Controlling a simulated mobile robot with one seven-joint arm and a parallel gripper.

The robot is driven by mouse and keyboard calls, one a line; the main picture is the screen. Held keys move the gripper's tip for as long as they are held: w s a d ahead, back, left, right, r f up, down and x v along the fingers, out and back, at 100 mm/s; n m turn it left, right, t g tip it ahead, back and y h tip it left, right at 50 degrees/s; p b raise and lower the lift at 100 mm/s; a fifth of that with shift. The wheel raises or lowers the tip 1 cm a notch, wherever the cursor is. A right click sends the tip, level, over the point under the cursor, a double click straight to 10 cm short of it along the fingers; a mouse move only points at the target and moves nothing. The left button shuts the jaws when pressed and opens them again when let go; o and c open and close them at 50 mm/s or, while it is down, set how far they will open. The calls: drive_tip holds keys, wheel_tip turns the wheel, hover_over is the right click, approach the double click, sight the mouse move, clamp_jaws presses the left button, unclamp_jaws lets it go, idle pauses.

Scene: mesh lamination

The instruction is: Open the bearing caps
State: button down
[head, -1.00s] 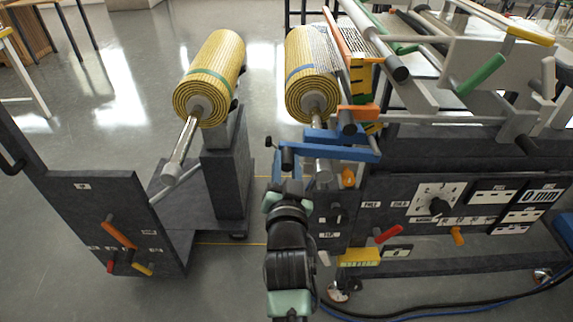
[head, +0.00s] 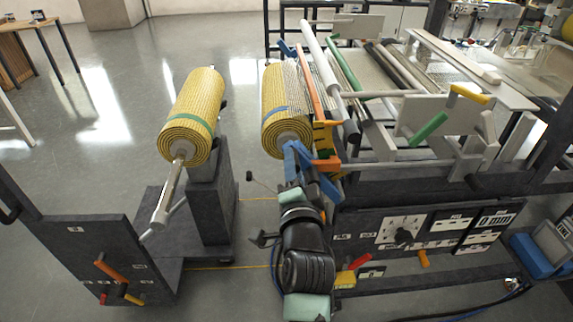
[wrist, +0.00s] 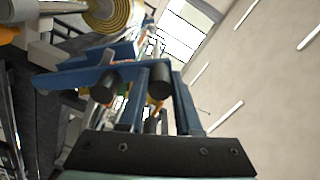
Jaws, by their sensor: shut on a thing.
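A blue bearing cap (head: 300,158) sits at the near end of the right-hand yellow mesh roll (head: 284,110), by the frame's front corner. It looks tilted and is partly covered by my arm. A second blue part (head: 288,48) shows at the roll's far end. In the wrist view, a blue bar (wrist: 75,76) crosses at left, with black round handles beside it. My gripper (wrist: 160,98) is shut on one black handle (wrist: 160,82), which lies between its fingers. In the head view, my gripper (head: 293,180) is just below the cap, its fingertips mostly hidden.
Another yellow roll (head: 192,115) rests on a dark stand (head: 213,205) at left. The machine's control panel (head: 410,232) is right of my arm, with levers and rods above it. A blue-grey box (head: 545,250) stands at far right. Open floor lies at far left.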

drive_tip(key=shift+d+r+m+p, duration=0.35)
drive_tip(key=shift+d+r+m, duration=0.15)
drive_tip(key=shift+d+r, duration=0.45)
drive_tip(key=c, duration=0.6)
unclamp_jaws()
drive_tip(key=shift+f, duration=0.1)
drive_tip(key=shift+a+f, duration=0.15)
drive_tip(key=shift+s+f, duration=0.1)
drive_tip(key=shift+s, duration=0.05)
drive_tip(key=s, duration=1.2)
drive_tip(key=shift+s+b, duration=0.35)
drive_tip(key=shift+b, duration=0.1)
